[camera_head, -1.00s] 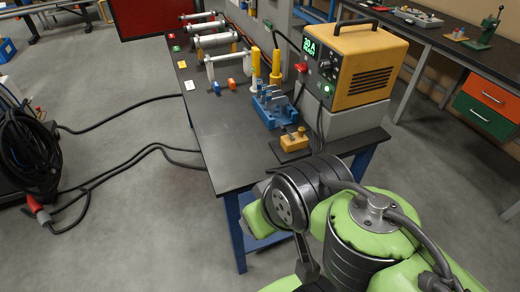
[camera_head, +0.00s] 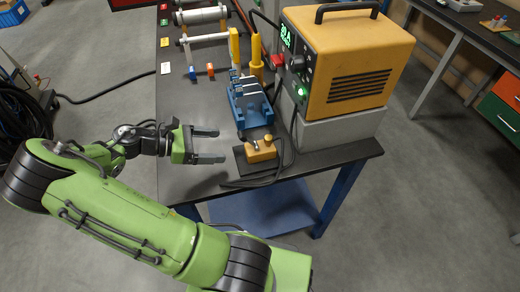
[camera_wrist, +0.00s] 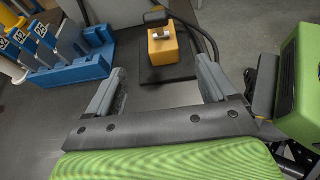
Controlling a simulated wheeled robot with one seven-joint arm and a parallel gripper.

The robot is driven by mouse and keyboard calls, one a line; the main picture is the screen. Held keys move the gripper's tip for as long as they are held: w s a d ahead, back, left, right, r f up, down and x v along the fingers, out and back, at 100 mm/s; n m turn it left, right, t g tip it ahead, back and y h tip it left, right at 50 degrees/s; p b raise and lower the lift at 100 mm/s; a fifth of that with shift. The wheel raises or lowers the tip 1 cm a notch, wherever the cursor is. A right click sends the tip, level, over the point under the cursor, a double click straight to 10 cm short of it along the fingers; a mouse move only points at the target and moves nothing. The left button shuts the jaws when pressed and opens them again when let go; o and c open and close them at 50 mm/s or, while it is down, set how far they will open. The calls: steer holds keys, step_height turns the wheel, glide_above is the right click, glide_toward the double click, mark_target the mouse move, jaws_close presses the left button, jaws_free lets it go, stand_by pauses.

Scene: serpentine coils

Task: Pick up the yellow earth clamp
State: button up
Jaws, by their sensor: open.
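The yellow earth clamp (camera_head: 261,152) is a small yellow block with a metal part on it. It sits on a dark mat (camera_head: 243,163) near the bench's front edge. In the wrist view the clamp (camera_wrist: 163,50) stands ahead, roughly in line with the gap between my fingers. My gripper (camera_head: 221,145) is open and empty, to the left of the clamp and apart from it. In the wrist view both fingers of my gripper (camera_wrist: 160,76) are spread, with nothing between them.
A blue rack (camera_head: 250,108) with tagged pieces stands behind the clamp and shows at left in the wrist view (camera_wrist: 75,70). The yellow power unit (camera_head: 350,65) on a grey block (camera_head: 340,128) stands to the right. A dark cable runs beside the mat. The bench (camera_head: 180,105) is clear at left.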

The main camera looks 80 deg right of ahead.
mark_target(253, 148)
steer(key=b+x, duration=0.2)
steer(key=x, duration=0.5)
steer(key=b+x, duration=0.3)
steer(key=x, duration=0.5)
steer(key=shift+a+f, duration=0.2)
steer(key=shift+a, duration=0.05)
steer(key=shift+a+r, duration=0.1)
steer(key=shift+c, duration=0.3)
jaws_close()
